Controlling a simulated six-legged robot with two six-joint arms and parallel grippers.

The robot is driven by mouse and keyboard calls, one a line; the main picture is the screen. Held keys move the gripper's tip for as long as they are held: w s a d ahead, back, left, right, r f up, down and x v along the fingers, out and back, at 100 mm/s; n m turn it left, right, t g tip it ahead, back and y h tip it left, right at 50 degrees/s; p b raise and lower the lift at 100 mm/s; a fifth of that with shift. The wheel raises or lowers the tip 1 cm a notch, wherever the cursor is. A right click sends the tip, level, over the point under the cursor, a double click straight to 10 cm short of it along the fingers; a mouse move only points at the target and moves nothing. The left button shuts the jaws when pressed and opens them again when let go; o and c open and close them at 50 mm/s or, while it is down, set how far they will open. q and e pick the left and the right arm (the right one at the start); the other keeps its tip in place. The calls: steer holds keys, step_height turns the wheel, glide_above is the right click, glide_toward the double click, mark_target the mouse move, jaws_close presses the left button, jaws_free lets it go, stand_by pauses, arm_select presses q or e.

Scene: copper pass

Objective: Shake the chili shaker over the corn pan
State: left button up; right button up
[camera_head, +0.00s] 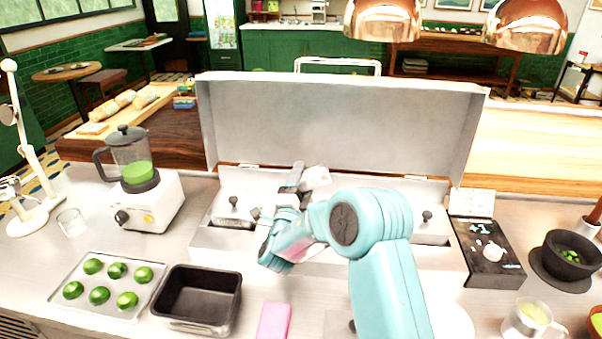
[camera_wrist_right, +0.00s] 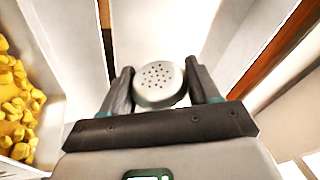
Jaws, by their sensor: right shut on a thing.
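The chili shaker (camera_wrist_right: 158,86) shows its round perforated lid in the right wrist view, between my right gripper's fingers. My right gripper (camera_head: 303,176) is shut on it, above the white lidded counter unit, and the shaker (camera_head: 316,178) looks tilted in the head view. Yellow corn pieces (camera_wrist_right: 16,105) lie in a pale-walled container at the left edge of the right wrist view, to one side of the gripper. The corn pan cannot be made out in the head view, where my right arm covers the middle of the unit. My left gripper is not in view.
The unit's raised lid (camera_head: 335,125) stands behind the gripper. A blender (camera_head: 135,165), a tray (camera_head: 88,307) of green fruit and an empty dark pan (camera_head: 197,298) are at left. A black scale-like box (camera_head: 487,255) and dark bowl (camera_head: 570,257) are at right.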

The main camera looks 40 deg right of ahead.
steer(key=n+t, duration=0.1)
steer(key=n, duration=0.1)
steer(key=n+t, duration=0.1)
steer(key=n, duration=0.1)
steer(key=f+n+t+b, duration=0.1)
steer(key=n, duration=0.1)
steer(key=shift+s+a+f+y, duration=0.1)
steer(key=shift+s+a+y, duration=0.05)
steer(key=shift+a+y, duration=0.25)
steer(key=n+b, duration=0.1)
steer(key=b, duration=0.2)
steer(key=n+t+b, duration=0.1)
steer(key=b, duration=0.2)
steer(key=shift+w+f+y, duration=0.3)
steer(key=shift+w, duration=0.05)
steer(key=shift+s+r, duration=0.2)
steer(key=shift+w+d+n, duration=0.1)
steer(key=shift+w+n, duration=0.05)
steer(key=shift+n, duration=0.15)
